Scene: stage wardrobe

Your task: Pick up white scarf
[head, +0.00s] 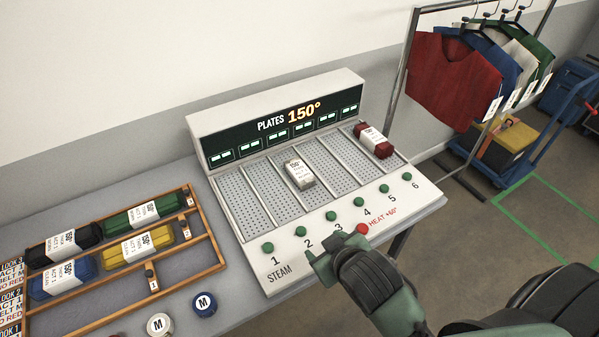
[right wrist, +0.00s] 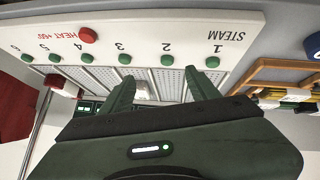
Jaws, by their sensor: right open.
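The white scarf (head: 299,173) is a small folded bundle with a paper label. It lies on the third plate of the steam machine (head: 425,186), toward the plate's upper half. My right gripper (head: 322,258) is over the machine's front edge near the buttons, apart from the scarf. In the right wrist view my right gripper (right wrist: 160,80) is open, with nothing between its fingers. A pale bit of the white scarf (right wrist: 143,91) shows beyond and between the fingers, partly hidden by my gripper. My left gripper is not in view.
A red scarf (head: 374,141) lies on the sixth plate. A wooden tray (head: 213,236) at left holds black, green, blue and yellow bundles. Round M tins (head: 204,303) stand beside it. Green buttons and a red heat button (head: 362,229) line the machine's front. A clothes rack (head: 405,65) stands right.

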